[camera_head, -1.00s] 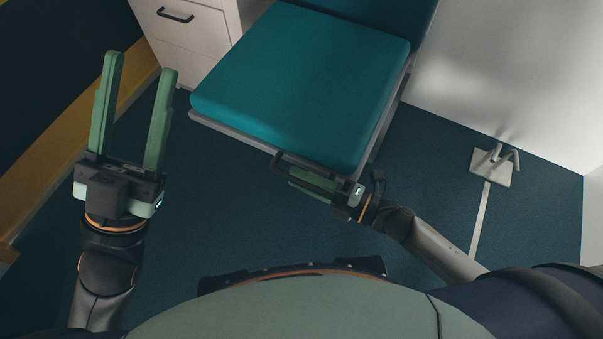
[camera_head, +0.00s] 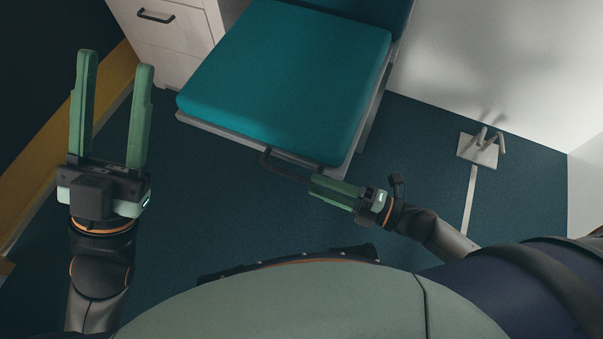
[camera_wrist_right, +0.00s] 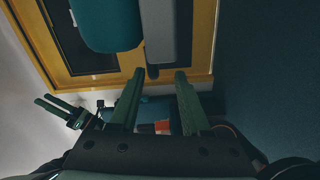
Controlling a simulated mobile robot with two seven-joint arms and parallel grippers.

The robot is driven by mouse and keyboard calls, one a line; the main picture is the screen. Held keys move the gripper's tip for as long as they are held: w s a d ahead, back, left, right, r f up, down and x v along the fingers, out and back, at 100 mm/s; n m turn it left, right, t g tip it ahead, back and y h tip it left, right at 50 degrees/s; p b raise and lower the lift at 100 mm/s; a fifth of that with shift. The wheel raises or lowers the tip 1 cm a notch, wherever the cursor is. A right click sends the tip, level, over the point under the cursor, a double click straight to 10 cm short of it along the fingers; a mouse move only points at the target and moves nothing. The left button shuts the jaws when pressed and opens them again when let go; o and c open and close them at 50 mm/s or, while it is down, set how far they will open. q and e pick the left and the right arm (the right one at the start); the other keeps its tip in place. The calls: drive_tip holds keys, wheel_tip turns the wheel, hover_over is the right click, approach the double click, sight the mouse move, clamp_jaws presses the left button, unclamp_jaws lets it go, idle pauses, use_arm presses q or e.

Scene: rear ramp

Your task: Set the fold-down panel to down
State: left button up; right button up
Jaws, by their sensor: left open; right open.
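The fold-down panel is a seat with a teal cushion (camera_head: 285,80) on a grey board. In the head view it is folded out and looks about level, with a dark bar handle (camera_head: 284,168) along its front edge. The cushion (camera_wrist_right: 108,24), grey board (camera_wrist_right: 167,30) and handle end (camera_wrist_right: 152,72) also show in the right wrist view. My right gripper (camera_head: 314,184) is open and empty, just beside the handle's right part. Its fingers (camera_wrist_right: 158,78) are spread, with nothing between them. My left gripper (camera_head: 116,60) is open and empty, left of the seat.
A white drawer cabinet (camera_head: 172,45) stands left of the seat. A yellow edge strip (camera_head: 50,140) runs along the far left floor. A grey bracket with hooks (camera_head: 478,148) and a pale strip (camera_head: 469,200) lie at the right, near the white wall (camera_head: 490,60). The dark floor between is clear.

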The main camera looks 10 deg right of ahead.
drive_tip(key=v, duration=0.5)
drive_tip(key=shift+s+d+p, duration=0.2)
drive_tip(key=shift+d+p, duration=0.1)
drive_tip(key=shift+p, duration=0.05)
